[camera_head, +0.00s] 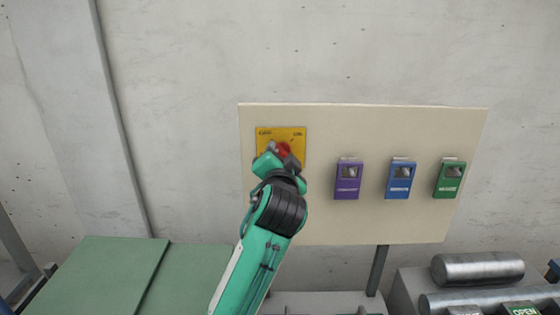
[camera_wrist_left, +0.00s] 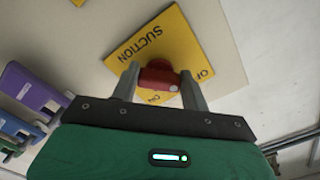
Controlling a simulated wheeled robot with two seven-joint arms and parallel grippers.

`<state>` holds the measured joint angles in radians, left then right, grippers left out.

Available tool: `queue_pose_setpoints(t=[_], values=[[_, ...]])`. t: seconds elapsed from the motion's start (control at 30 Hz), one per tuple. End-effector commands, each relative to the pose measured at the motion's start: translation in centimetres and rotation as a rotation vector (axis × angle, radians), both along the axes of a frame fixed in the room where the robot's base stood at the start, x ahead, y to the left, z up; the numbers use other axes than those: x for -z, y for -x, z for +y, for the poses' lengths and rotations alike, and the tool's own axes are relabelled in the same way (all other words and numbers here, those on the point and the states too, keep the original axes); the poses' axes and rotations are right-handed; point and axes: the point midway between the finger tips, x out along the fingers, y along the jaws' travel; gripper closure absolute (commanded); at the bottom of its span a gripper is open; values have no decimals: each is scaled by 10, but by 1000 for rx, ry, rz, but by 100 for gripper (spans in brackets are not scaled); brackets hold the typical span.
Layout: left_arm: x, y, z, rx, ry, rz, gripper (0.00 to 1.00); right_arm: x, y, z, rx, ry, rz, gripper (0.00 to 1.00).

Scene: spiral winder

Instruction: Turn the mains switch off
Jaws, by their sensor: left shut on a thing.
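A red switch knob (camera_head: 284,148) sits on a yellow plate (camera_head: 295,133) at the left of a beige board. In the left wrist view the yellow plate (camera_wrist_left: 150,45) reads SUCTION, with part of the word OFF at its right. My left gripper (camera_head: 283,154) reaches up to the plate and hides its lower part. In the left wrist view its two grey fingers stand on either side of the red knob (camera_wrist_left: 159,77), shut on it. The knob's exact setting is hard to tell. My right gripper is not in view.
A purple box (camera_head: 347,180), a blue box (camera_head: 400,180) and a green box (camera_head: 449,178) hang on the beige board (camera_head: 380,225), right of my arm. Metal rollers (camera_head: 478,268) lie at the lower right. A green surface (camera_head: 100,275) is at the lower left.

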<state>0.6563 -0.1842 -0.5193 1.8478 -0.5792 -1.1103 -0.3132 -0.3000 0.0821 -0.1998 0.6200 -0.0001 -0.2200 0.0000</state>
Motion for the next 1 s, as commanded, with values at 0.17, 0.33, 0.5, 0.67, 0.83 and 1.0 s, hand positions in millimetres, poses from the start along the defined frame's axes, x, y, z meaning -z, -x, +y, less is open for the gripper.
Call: queue_pose_setpoints(t=[0.17,0.33,0.5,0.67,0.83,1.0], values=[[2,0,-1,1,27,4,77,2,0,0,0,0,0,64],[2,0,-1,1,32,4,77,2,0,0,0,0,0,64],[2,0,-1,1,32,4,77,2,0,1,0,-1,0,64],[1,0,-1,1,32,3,37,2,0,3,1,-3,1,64],[1,0,0,1,31,2,33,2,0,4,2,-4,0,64],[0,0,0,1,30,1,33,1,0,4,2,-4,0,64]])
